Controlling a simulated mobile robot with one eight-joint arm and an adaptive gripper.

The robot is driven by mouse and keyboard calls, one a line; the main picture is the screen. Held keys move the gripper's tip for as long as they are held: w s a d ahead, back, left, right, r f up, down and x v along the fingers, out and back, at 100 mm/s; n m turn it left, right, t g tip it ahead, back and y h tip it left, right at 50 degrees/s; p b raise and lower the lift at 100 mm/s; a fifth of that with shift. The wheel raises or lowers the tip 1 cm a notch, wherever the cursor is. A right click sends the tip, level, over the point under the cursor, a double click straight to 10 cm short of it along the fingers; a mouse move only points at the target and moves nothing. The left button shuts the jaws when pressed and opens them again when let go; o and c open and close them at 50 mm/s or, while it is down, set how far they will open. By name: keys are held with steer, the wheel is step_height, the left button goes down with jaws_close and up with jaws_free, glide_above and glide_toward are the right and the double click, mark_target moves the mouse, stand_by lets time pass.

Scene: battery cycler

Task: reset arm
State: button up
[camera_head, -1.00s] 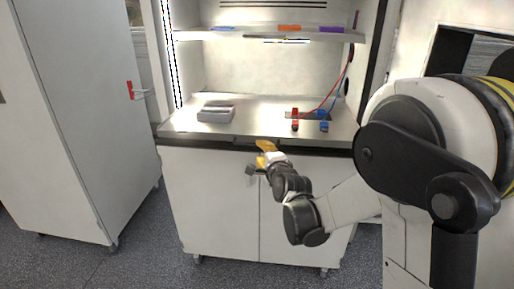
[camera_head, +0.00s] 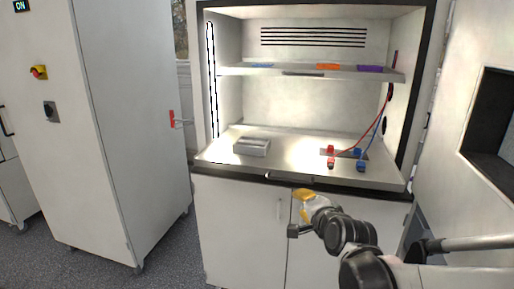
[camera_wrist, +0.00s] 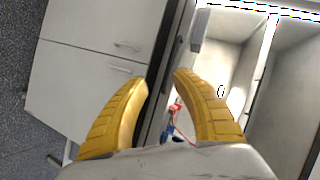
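My gripper (camera_head: 302,204) has yellow fingers and is in front of the cabinet's lower doors, just below the worktop edge in the head view. In the wrist view the two yellow fingers of my gripper (camera_wrist: 162,80) stand apart with nothing between them. My dark wrist and forearm reach in from the lower right of the head view.
The battery cycler cabinet (camera_head: 240,240) has a worktop (camera_head: 300,148) with a grey block (camera_head: 252,147) and red and blue connectors (camera_head: 345,158) with cables. A shelf (camera_head: 310,72) carries coloured items. A tall grey cabinet (camera_head: 125,120) with a red handle stands left. Grey floor shows at lower left.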

steer(key=s+d+f+n+g, duration=0.1)
steer(key=s+n, duration=0.5)
steer(key=s, duration=0.7)
steer(key=s+d+f+n+g+h, duration=0.1)
steer(key=s+n+g, duration=0.4)
steer(key=s, duration=0.8)
step_height(320, 180, down, 2)
steer(key=shift+d+f+n+g+h, duration=0.3)
steer(key=shift+d+n, duration=0.3)
steer(key=shift+n, duration=0.3)
steer(key=shift+w+r, duration=0.1)
